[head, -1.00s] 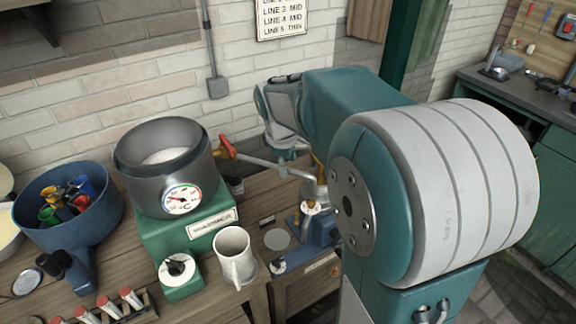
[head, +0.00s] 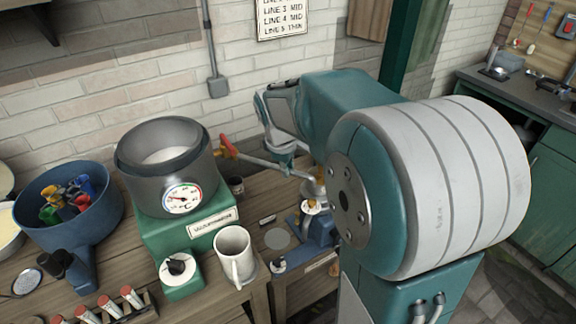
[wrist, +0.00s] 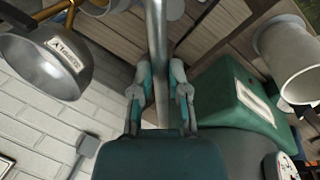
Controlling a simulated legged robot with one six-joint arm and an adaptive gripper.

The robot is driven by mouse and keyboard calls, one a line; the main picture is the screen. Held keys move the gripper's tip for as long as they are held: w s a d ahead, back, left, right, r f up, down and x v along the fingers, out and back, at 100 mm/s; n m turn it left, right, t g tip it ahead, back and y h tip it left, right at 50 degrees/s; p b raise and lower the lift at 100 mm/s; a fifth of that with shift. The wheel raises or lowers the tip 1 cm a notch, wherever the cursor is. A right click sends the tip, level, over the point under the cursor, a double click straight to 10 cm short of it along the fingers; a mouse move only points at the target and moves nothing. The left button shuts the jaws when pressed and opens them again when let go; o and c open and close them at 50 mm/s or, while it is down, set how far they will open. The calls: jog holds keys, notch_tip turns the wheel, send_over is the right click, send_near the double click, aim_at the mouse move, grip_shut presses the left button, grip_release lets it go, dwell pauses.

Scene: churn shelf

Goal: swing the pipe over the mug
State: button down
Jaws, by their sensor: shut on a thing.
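The grey pipe (head: 262,164) runs from a red-and-yellow end piece (head: 228,147) beside the pot's right wall to a metal joint at the right, behind my arm. The white mug (head: 232,254) stands upright at the table's front, below and nearer than the pipe; the pipe is not above it. My gripper (head: 284,152) is at the pipe, partly hidden by my own arm. In the wrist view, my gripper's fingers (wrist: 160,92) are shut on the pipe (wrist: 158,45), one on each side. The mug also shows at the upper right there (wrist: 288,62).
A dark pot with a dial (head: 165,165) stands on a green warmer base (head: 190,232) left of the mug. A blue bowl of coloured items (head: 70,205) is further left. A blue fixture (head: 320,232) stands under the pipe's joint. A metal vessel (wrist: 45,62) shows in the wrist view.

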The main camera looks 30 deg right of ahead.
jog(key=shift+s+a+f+m+g, duration=0.1)
jog(key=shift+s+a+m+g, duration=0.25)
jog(key=shift+a+m, duration=1.95)
jog(key=shift+s+a+r+m+g, duration=0.15)
jog(key=shift+a+m+g, duration=0.45)
jog(key=shift+a+m, duration=1.65)
jog(key=shift+s+a+f+m+g, duration=0.2)
jog(key=shift+a+m+g, duration=0.25)
jog(key=shift+a+m, duration=1.8)
jog(key=shift+a+n, duration=0.7)
jog(key=c, duration=0.6)
grip_release()
jog(key=shift+a, duration=0.1)
jog(key=shift+c, duration=0.2)
jog(key=shift+a, duration=0.1)
